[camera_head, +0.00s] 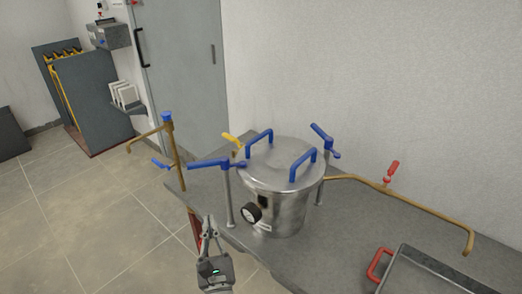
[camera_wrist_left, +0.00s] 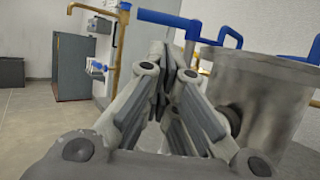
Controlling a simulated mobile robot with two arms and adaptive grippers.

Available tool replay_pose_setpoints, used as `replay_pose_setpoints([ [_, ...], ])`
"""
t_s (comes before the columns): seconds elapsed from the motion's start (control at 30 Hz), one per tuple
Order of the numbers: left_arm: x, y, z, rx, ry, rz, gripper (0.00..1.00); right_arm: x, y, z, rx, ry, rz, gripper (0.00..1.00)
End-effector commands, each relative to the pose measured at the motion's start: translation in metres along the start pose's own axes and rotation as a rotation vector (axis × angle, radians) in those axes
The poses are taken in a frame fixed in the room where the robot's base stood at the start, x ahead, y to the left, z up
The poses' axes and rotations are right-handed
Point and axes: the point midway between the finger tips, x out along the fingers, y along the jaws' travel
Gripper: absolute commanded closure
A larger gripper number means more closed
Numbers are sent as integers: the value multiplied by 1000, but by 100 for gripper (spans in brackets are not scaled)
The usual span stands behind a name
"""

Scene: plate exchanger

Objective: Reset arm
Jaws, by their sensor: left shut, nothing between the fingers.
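My left gripper (camera_head: 210,224) is at the lower middle of the head view, in front of the grey table's near edge. It is shut and empty. In the left wrist view its fingers (camera_wrist_left: 172,75) meet in the middle of the picture. A steel pot (camera_head: 283,190) with blue lid handles stands on the table to the right of the gripper, apart from it. The pot also shows in the left wrist view (camera_wrist_left: 265,85), to the right of the fingers. My right gripper is in neither view.
The grey table (camera_head: 345,235) runs along the wall. Blue clamp levers (camera_head: 208,163) stick out around the pot, with a brass pipe (camera_head: 175,150) at left and a red-valved pipe (camera_head: 425,210) at right. A red-handled tray (camera_head: 425,270) lies at the front right. The floor at left is clear.

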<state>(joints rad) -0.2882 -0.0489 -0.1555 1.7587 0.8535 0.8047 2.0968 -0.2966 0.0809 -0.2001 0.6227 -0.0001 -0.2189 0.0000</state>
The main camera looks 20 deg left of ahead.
Motion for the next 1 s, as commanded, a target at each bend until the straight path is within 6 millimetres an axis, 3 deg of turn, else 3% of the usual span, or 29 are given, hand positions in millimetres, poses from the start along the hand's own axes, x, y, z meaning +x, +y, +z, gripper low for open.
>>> replay_pose_setpoints([
  [0.17, -6, -9, -14, 85, 24, -45, 100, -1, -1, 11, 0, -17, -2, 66],
  [0.27, -21, -26, -48, 288, 68, -153, 100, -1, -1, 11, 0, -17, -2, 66],
  [0.37, -51, -48, -99, 592, 114, -331, 100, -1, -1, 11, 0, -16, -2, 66],
  [0.5, -113, -66, -181, 1046, 134, -642, 100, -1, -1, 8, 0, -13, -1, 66],
  [0.67, -202, -57, -266, 1507, 71, -1043, 100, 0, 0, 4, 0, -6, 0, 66],
  [0.8, -286, -25, -325, 1828, -68, -1423, 100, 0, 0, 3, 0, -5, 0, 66],
  [1.0, -406, 52, -378, 2106, -421, -2006, 100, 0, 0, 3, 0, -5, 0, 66],
])
